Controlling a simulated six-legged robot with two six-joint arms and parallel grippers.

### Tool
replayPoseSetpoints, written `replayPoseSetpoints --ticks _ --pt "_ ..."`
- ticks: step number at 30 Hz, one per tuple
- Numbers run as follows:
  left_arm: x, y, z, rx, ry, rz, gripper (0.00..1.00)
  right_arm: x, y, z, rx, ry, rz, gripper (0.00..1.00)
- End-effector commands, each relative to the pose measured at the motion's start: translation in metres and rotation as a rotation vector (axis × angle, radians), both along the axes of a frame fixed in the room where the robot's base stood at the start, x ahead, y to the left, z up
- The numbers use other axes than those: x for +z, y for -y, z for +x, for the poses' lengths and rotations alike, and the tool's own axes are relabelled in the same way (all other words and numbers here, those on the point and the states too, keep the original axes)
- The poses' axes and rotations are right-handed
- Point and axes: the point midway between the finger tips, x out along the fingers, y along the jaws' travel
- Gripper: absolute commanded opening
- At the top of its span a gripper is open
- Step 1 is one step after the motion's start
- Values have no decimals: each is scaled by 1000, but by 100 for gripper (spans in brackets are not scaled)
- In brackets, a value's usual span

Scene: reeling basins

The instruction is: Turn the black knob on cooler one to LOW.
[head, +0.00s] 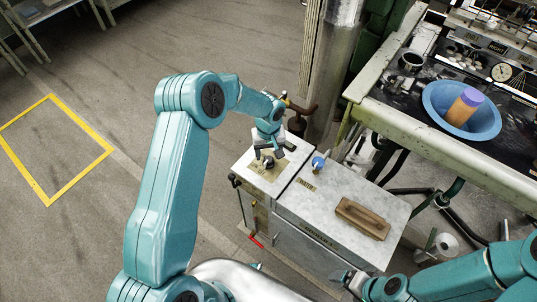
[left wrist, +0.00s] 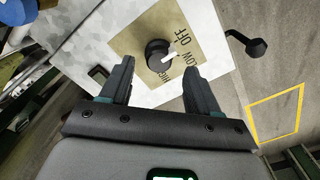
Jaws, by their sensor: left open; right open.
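The black knob (left wrist: 157,53) sits on a tan plate (left wrist: 135,42) marked OFF, LOW and HIGH. Its white pointer faces the word LOW, beside the lettering. In the head view the knob (head: 268,163) is on the pale top of the left cabinet (head: 245,170), just below my left gripper. My left gripper (left wrist: 158,68) is open, its two fingers pointing at the knob from either side; whether they touch it cannot be told. My right gripper (head: 350,279) is at the bottom of the head view, apart from the knob.
A second cabinet top to the right bears a blue knob (head: 318,163) and a brown wooden block (head: 362,218). A black-ended lever (left wrist: 250,45) juts from the cabinet side. A bench with a blue basin (head: 433,98) stands right. Open floor lies left.

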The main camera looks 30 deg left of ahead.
Motion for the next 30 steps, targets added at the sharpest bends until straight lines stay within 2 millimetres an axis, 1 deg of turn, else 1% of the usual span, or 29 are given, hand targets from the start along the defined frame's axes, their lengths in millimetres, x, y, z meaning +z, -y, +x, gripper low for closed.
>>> replayPoseSetpoints --ticks 1,3,6,10,16,17,18,20,21,22,30 --pt "-9 0 0 0 -3 -1 61 1 0 0 0 1 0 89" --pt "-18 0 1 -1 -1 0 61 2 0 0 0 1 0 89" --pt "-27 -1 2 -2 0 0 61 2 0 0 0 1 0 89" --pt "-32 -2 3 -2 0 0 61 2 0 0 0 0 0 89" --pt "-33 -2 3 -2 0 0 61 2 0 0 0 1 0 89" --pt "-33 -2 3 -2 0 0 58 2 0 0 0 1 0 89" --pt "-33 -2 3 -2 0 0 45 2 0 0 0 1 0 89" --pt "-32 -2 3 -2 0 0 25 2 0 0 0 1 0 89" --pt "-32 -2 3 -2 0 0 12 2 0 0 0 0 0 89" --pt "-32 -2 3 -2 0 0 5 2 0 0 0 0 0 89" --pt "-33 -2 3 -11 0 0 5 0 0 0 0 1 0 89"
